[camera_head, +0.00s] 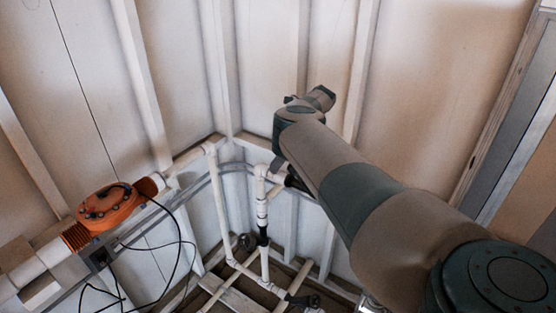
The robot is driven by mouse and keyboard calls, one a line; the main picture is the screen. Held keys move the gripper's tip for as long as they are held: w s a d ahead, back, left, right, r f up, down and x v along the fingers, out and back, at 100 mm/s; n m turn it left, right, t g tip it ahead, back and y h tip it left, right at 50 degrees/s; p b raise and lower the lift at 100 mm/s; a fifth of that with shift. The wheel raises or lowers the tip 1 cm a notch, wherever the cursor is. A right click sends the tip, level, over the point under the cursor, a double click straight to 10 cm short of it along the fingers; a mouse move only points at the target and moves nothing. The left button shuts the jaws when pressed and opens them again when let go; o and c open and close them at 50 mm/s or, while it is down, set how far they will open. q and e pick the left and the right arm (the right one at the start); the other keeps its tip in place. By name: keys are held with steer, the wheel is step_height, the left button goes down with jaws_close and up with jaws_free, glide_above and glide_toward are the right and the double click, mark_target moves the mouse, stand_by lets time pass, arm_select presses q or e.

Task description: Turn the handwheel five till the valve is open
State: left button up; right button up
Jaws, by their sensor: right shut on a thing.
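My right arm reaches in from the lower right to the white pipework in the corner. My right gripper (284,172) is at the upper end of a white upright pipe (262,205), partly hidden by my own arm. It is shut on handwheel five, which is mostly hidden behind the gripper and arm, so its turn angle cannot be told. My left gripper is not in view.
An orange flanged reactor unit (110,207) sits on a thick white pipe at the left, with loose black cables (180,240) below it. Small dark valve wheels (247,242) (302,300) sit on the lower pipes. Ribbed panel walls close in the corner.

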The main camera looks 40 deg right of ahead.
steer(key=shift+s+a+n+g+y, duration=0.1)
steer(key=shift+s+n+g+y, duration=0.1)
steer(key=shift+n+g+y, duration=0.15)
stand_by(0.5)
steer(key=o, duration=0.7)
steer(key=shift+r, duration=0.1)
